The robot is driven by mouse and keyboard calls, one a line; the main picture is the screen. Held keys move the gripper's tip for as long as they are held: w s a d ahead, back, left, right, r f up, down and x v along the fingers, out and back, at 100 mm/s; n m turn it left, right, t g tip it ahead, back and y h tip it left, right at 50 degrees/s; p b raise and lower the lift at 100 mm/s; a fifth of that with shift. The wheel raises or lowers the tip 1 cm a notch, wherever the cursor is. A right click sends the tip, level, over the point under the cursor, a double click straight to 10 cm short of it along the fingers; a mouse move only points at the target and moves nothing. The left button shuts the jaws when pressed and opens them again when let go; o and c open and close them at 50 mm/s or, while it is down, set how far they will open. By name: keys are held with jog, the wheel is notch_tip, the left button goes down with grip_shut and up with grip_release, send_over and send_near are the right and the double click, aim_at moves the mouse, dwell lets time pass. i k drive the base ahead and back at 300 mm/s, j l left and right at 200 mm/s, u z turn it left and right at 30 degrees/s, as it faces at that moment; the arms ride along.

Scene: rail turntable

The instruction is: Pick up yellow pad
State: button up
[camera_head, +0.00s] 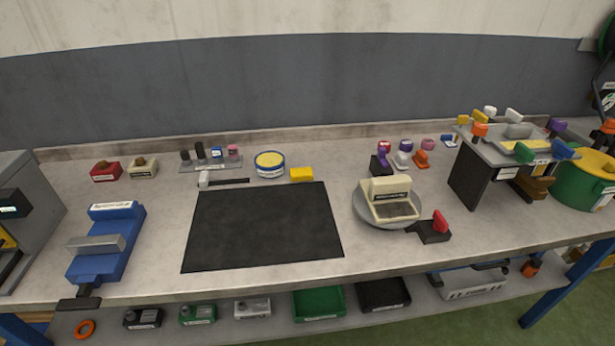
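A small yellow block, which looks like the yellow pad (302,174), lies on the grey workbench (160,262) just behind the black mat (263,227), near its back right corner. It is apart from the round yellow-and-blue tin (270,164) to its left. Nothing covers it from this view. My gripper is not in view.
A cream box (390,200) sits on a round grey plate right of the mat, beside a red-handled lever (436,228). A blue vise-like device (107,245) stands left. A raised stand (510,150) and green bucket (585,180) are at right. The mat is clear.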

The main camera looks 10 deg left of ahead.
aim_at(301, 174)
jog(key=i+j+u, duration=0.6)
jog(key=i+j, duration=0.05)
jog(key=i, duration=0.1)
